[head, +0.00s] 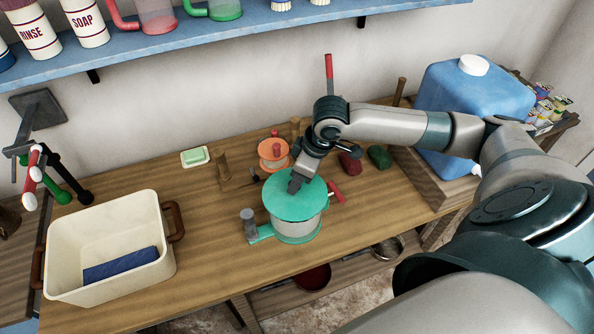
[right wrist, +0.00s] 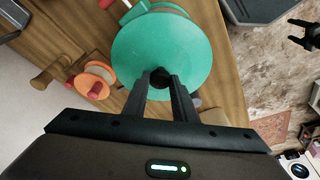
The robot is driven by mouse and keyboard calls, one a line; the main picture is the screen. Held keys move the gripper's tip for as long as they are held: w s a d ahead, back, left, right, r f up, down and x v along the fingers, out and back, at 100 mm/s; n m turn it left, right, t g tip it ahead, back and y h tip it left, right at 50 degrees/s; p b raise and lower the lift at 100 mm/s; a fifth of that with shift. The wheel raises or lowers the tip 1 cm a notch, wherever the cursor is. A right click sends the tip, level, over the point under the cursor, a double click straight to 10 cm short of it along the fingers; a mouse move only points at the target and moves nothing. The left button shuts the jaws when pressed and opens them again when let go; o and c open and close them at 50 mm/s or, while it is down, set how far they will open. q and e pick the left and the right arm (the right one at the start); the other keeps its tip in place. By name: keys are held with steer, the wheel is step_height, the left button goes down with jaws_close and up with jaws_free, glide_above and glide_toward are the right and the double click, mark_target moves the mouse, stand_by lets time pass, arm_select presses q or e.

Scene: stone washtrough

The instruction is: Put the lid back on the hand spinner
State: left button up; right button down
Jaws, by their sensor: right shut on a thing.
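The hand spinner (head: 298,228) stands on the wooden counter, with a pale drum, a green base and a grey-topped post on a green arm at its left. The green round lid (head: 290,202) lies over the drum's top and looks about level; I cannot tell whether it is fully seated or slightly above. It fills the middle of the right wrist view (right wrist: 160,50). My right gripper (head: 296,184) is above the lid, shut on its dark knob (right wrist: 160,77). My left gripper (right wrist: 296,32) shows only at the right wrist view's right edge, open and away from the spinner.
A cream basin (head: 165,258) with a blue cloth (head: 120,264) stands at left. Behind the spinner are an orange spool (head: 273,150) and a green soap (head: 195,157). Red (head: 350,163) and green (head: 379,156) lumps lie right of it, near a blue canister (head: 470,100). A shelf (head: 200,38) runs above.

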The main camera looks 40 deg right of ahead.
steer(key=shift+p, duration=0.3)
stand_by(0.5)
steer(key=c, duration=0.9)
jaws_free()
steer(key=shift+r+p, duration=1.25)
steer(key=shift+p, duration=0.25)
steer(key=shift+r+p, duration=0.45)
steer(key=shift+r, duration=1.8)
